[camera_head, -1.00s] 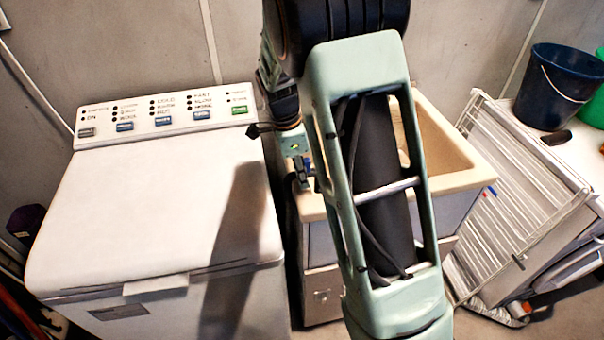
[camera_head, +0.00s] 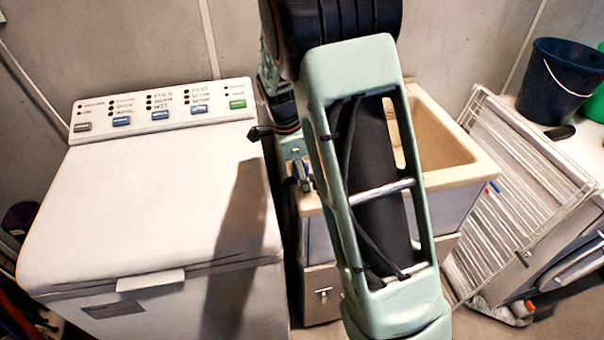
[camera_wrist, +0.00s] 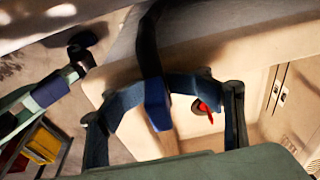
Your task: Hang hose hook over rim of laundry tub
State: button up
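The laundry tub (camera_head: 468,176) has a beige rim and basin and stands in the middle of the head view, partly hidden behind my arm. My gripper (camera_head: 303,185) is at the tub's left side, near its front left corner, mostly hidden there. In the wrist view my gripper (camera_wrist: 160,100) has its two blue fingers drawn together at the middle. They close on a dark, narrow strip, seemingly the hose hook (camera_wrist: 149,42), which runs up the picture over a pale surface. I cannot tell whether the hook touches the rim.
A white washing machine (camera_head: 150,210) stands close to the tub's left. A white drying rack (camera_head: 520,190) leans at the right, beside a white counter with a dark blue bucket (camera_head: 560,85). A red item (camera_wrist: 206,109) shows in the wrist view.

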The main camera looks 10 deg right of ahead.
jog(key=shift+s+a+f, duration=0.15)
jog(key=shift+a+f, duration=0.05)
jog(key=shift+f, duration=0.3)
jog(key=shift+s+r, duration=0.1)
jog(key=shift+r, duration=0.1)
jog(key=shift+r, duration=0.15)
